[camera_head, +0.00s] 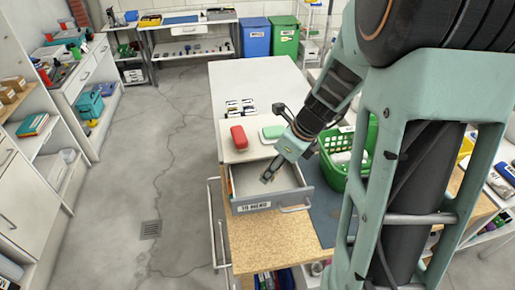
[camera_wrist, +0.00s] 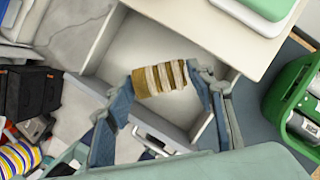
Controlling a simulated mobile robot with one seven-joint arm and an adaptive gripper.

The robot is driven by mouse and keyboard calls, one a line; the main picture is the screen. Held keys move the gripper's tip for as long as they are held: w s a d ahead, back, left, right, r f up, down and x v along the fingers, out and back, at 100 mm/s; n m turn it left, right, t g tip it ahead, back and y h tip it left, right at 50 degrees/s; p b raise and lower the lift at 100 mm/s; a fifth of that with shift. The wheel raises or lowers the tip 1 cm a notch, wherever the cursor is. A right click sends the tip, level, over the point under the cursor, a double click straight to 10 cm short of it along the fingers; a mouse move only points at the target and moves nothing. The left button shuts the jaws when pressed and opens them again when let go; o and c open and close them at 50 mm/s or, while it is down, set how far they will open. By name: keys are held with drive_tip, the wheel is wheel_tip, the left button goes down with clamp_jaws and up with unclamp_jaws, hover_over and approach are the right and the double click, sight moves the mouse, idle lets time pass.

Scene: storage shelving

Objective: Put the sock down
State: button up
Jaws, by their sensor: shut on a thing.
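A brown sock with pale stripes (camera_wrist: 160,78) sits between the fingertips of my gripper (camera_wrist: 165,82) in the wrist view. My gripper is shut on it. In the head view my gripper (camera_head: 267,178) points down over an open grey drawer (camera_head: 262,203) with a label on its front. The drawer's pale inside shows below the sock in the wrist view, and no other thing shows in the part of it that I see. I cannot tell whether the sock touches the drawer floor. In the head view I cannot make the sock out clearly.
A red case (camera_head: 239,137) and a green case (camera_head: 273,132) lie on the top above the drawer. A green basket (camera_head: 334,171) with things in it stands right of the drawer. The wooden worktop (camera_head: 270,248) in front is mostly clear. Loaded shelves line the left wall.

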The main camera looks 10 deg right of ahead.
sight(267, 185)
drive_tip(key=shift+w+a+f, duration=0.25)
drive_tip(key=shift+f, duration=0.2)
drive_tip(key=shift+w+a+f, duration=0.25)
drive_tip(key=shift+f, duration=0.15)
drive_tip(key=shift+s+d+x, duration=0.15)
drive_tip(key=shift+x, duration=0.7)
drive_tip(key=shift+s+d+x, duration=0.1)
drive_tip(key=shift+x, duration=0.75)
drive_tip(key=shift+f, duration=0.3)
drive_tip(key=shift+f+b, duration=0.15)
drive_tip(key=shift+b, duration=0.25)
drive_tip(key=o, duration=1)
drive_tip(key=shift+d+r+p, duration=0.1)
drive_tip(key=shift+r+p, duration=0.25)
drive_tip(key=shift+r, duration=0.2)
drive_tip(key=p+v, duration=0.1)
drive_tip(key=v, duration=1)
drive_tip(key=shift+s+r, duration=0.15)
drive_tip(key=shift+r, duration=0.05)
